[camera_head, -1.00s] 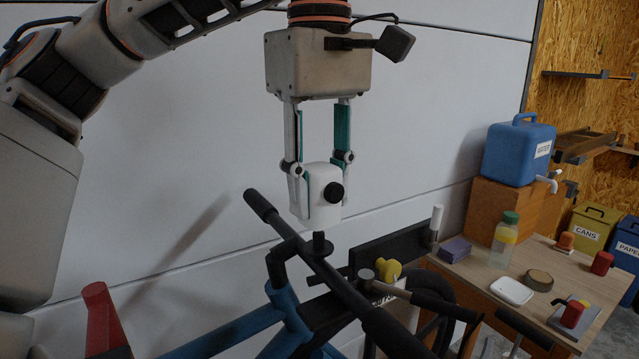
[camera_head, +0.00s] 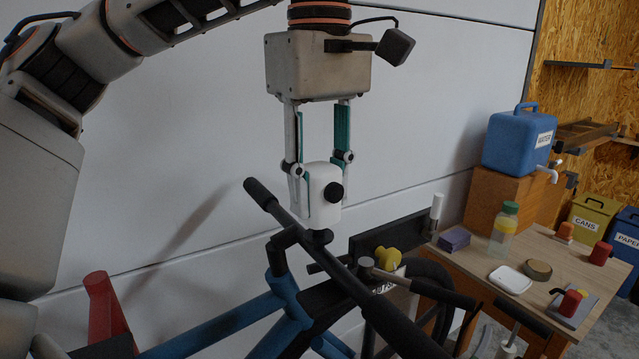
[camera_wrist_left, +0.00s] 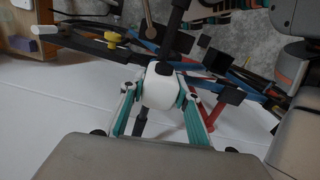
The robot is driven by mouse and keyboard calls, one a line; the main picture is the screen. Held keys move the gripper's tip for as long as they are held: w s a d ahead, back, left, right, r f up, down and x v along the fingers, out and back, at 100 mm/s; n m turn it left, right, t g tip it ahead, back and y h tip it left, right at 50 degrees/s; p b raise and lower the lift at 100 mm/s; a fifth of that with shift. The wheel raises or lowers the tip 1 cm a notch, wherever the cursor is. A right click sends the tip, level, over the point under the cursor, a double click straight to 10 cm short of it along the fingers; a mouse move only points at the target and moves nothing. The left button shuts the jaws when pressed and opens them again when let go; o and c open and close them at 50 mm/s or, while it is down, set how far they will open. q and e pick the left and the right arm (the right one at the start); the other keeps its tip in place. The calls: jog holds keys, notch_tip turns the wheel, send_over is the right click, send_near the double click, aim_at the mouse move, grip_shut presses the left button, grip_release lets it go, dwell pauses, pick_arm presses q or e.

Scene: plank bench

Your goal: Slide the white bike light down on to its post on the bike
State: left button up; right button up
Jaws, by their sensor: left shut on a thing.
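The white bike light (camera_head: 318,190) is a rounded block with a black round knob on its side. My left gripper (camera_head: 320,200) points straight down and is shut on it, with a finger on each side. The light is upright over the black post (camera_head: 318,237) on the dark handlebar (camera_head: 350,285) of the bike with a blue frame (camera_head: 285,290). The light's bottom meets the post's top in the head view; how far the post is inside is hidden. In the left wrist view the light (camera_wrist_left: 159,90) sits between the fingers. My right gripper is not in view.
Bike levers and a yellow knob (camera_head: 386,259) are close to the right of the light. A wooden table (camera_head: 470,262) at the right holds a bottle (camera_head: 503,230), a white dish (camera_head: 510,280) and red-handled items. A pale wall (camera_head: 180,130) stands behind.

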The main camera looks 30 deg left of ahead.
pick_arm(q)
jog(key=shift+f, duration=0.25)
dwell(0.4)
jog(key=shift+f, duration=0.35)
jog(key=shift+f, duration=0.35)
jog(key=o, duration=1.2)
notch_tip(320, 180, up, 12)
jog(key=shift+s+f, duration=0.1)
dwell(0.3)
